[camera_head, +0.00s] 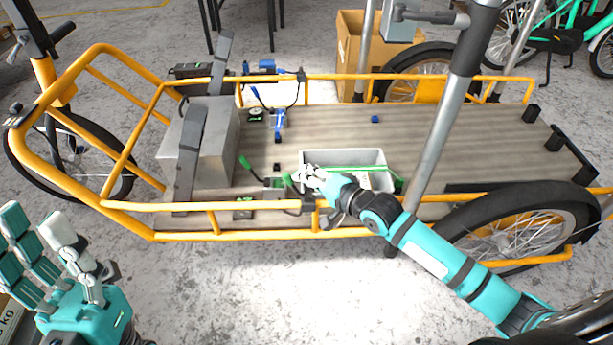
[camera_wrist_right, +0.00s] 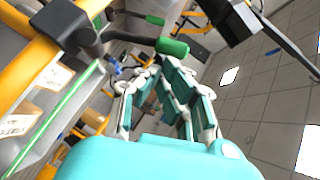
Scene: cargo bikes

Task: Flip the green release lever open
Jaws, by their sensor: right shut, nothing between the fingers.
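A green-tipped lever (camera_head: 245,162) with a dark stem rises from a small buckle on the cargo bike's deck (camera_head: 430,145), beside the orange rail. A second green piece (camera_head: 288,181) shows just left of my right gripper (camera_head: 309,177). My right gripper is shut and empty, above the near edge of the white bin. In the right wrist view, a green grip on a dark stem (camera_wrist_right: 172,47) lies just beyond the fingertips of my right gripper (camera_wrist_right: 165,75); contact cannot be told. My left gripper (camera_head: 48,235) is open and empty, off the bike at the lower left.
A grey box (camera_head: 222,150) with dark straps stands left. Blue levers (camera_head: 278,122) sit behind. A grey post (camera_head: 440,130) rises at right. The orange rail (camera_head: 260,206) runs along the near side.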

